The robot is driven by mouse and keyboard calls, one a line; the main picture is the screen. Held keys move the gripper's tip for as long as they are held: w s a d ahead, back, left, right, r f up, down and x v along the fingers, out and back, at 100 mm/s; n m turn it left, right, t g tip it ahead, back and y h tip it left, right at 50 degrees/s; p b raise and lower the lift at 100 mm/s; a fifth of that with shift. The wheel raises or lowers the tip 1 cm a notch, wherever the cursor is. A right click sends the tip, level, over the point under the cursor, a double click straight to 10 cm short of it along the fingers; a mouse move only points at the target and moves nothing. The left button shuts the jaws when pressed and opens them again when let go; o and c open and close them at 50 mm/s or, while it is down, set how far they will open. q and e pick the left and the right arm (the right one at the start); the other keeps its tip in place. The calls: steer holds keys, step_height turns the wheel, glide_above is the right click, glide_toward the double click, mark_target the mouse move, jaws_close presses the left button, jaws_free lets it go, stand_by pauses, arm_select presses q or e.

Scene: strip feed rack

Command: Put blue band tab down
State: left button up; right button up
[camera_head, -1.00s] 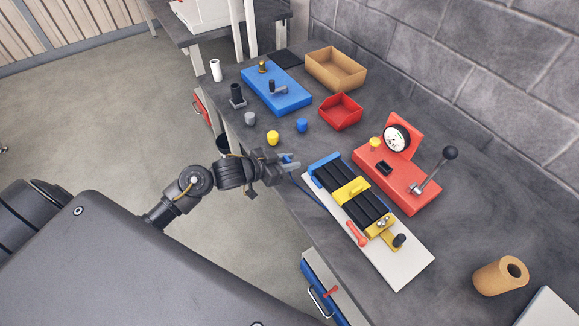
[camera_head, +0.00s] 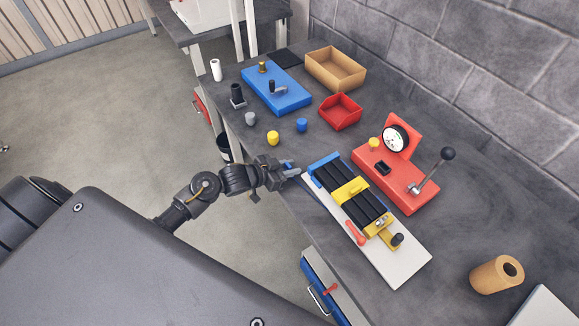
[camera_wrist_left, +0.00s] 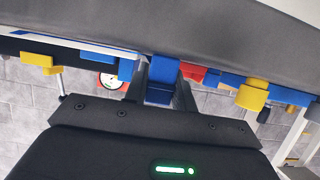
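My left gripper (camera_head: 290,169) is at the bench's front edge, just left of the strip rack. It is shut on the blue band tab (camera_wrist_left: 160,96), which shows between the two fingers in the left wrist view; in the head view only a bit of blue shows at the fingertips. The strip rack has dark lanes, a blue end block (camera_head: 325,168) and a yellow crosspiece (camera_head: 351,189), on a white board (camera_head: 405,268). My right gripper is not in view.
A red press with dial and lever (camera_head: 398,190) stands behind the rack.

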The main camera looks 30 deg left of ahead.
arm_select(q)
steer(key=o, duration=0.4)
steer(key=shift+f, duration=0.1)
steer(key=shift+d+f+b, duration=0.1)
steer(key=shift+b, duration=0.35)
steer(key=b+v, duration=0.1)
steer(key=v, duration=1)
steer(key=shift+r, duration=0.2)
